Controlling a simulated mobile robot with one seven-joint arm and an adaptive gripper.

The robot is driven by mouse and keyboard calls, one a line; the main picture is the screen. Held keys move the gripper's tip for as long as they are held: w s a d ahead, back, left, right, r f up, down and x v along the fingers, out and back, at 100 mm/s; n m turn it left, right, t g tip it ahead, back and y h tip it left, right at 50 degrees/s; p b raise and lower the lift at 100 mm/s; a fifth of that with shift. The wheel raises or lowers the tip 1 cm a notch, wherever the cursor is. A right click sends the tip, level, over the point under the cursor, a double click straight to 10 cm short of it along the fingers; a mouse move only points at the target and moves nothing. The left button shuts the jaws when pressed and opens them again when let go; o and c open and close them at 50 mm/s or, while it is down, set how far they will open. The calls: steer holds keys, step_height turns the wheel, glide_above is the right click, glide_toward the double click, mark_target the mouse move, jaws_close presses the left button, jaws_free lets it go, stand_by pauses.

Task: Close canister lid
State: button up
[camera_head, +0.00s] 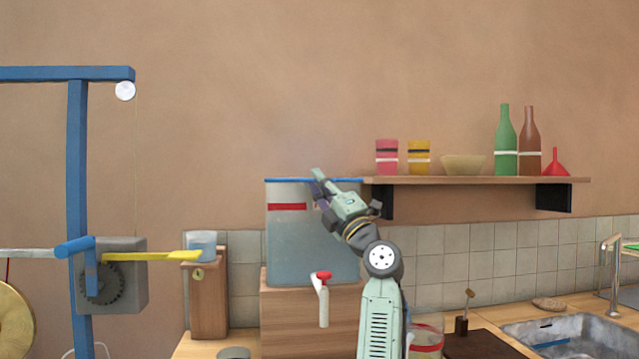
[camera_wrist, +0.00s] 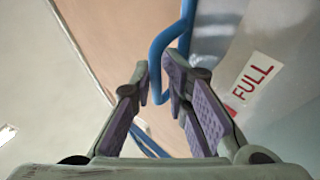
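The canister (camera_head: 313,245) is a large, bluish, see-through tank with a blue rim and a red label. It stands upright on a wooden block. My gripper (camera_head: 318,180) is at its top rim, right of the label. In the wrist view, the fingers of my gripper (camera_wrist: 155,80) stand apart, with a bent blue rod (camera_wrist: 160,45) showing in the gap between the tips. I cannot tell whether the fingers touch it. The canister wall (camera_wrist: 270,45) with a "FULL" label is at the right there. The lid cannot be made out clearly.
A red-handled tap (camera_head: 323,278) sticks out low on the canister's front. A shelf (camera_head: 475,181) with cups, a bowl and bottles is on the wall to the right. A blue frame (camera_head: 78,200) and a yellow lever (camera_head: 150,256) stand at left. The wall above is clear.

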steer(key=v, duration=0.7)
steer(key=shift+s+d, duration=0.15)
steer(key=shift+f, duration=0.15)
